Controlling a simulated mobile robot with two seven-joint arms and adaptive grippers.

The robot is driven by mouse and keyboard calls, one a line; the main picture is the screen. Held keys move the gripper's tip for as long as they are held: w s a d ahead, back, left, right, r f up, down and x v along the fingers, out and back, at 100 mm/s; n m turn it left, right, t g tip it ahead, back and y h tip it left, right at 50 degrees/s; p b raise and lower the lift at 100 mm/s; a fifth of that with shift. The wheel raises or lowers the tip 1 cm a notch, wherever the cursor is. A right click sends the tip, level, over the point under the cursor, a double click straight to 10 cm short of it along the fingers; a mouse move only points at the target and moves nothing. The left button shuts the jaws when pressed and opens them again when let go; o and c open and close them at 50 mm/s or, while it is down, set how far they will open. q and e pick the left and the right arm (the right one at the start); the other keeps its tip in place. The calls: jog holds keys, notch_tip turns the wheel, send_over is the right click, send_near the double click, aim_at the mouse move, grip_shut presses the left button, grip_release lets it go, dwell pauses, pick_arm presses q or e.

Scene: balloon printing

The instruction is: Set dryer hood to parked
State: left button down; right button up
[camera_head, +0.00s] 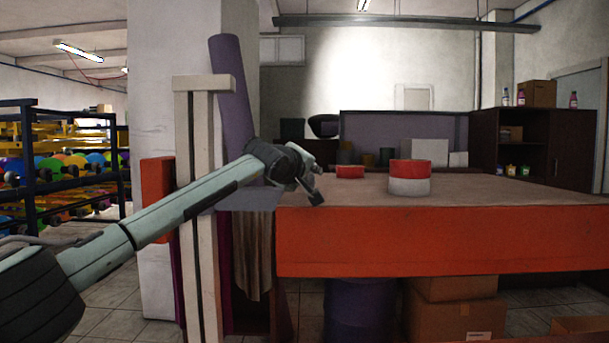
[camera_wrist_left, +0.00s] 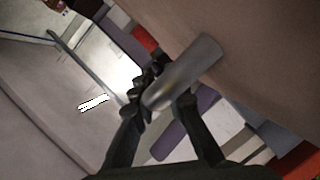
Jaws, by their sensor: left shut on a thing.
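My left gripper (camera_head: 309,184) is at the left end of the workbench, close to its top. In the left wrist view, its two dark fingers (camera_wrist_left: 164,97) are on either side of a smooth grey metal cylinder (camera_wrist_left: 190,68) and are shut on it. The cylinder looks like a handle. It reaches up and right past the fingertips, against a broad brownish surface (camera_wrist_left: 262,45). I cannot tell whether that surface is the dryer hood, and no hood stands out clearly in the head view. My right gripper is not in view.
The workbench (camera_head: 430,240) has an orange front. A red-and-white round container (camera_head: 409,178) and a smaller red one (camera_head: 350,171) stand on it. A pale post (camera_head: 199,200) and a purple roll (camera_head: 231,100) stand left. Cardboard boxes (camera_head: 450,308) sit below.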

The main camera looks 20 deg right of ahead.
pick_arm(q)
jog(key=shift+r, duration=0.35)
jog(key=shift+w, duration=0.1)
jog(key=c, duration=1.5)
grip_release()
jog(key=shift+w+d+f, duration=0.15)
jog(key=shift+d+f, duration=0.05)
jog(key=shift+d, duration=0.15)
jog(key=shift+c, duration=0.2)
jog(key=shift+a, duration=0.1)
jog(key=shift+f, duration=0.1)
jog(key=shift+s+a, duration=0.3)
jog(key=shift+s, duration=0.15)
notch_tip(320, 180, up, 3)
send_over(295, 203)
jog(key=shift+w+f, duration=0.1)
jog(key=shift+f, duration=0.1)
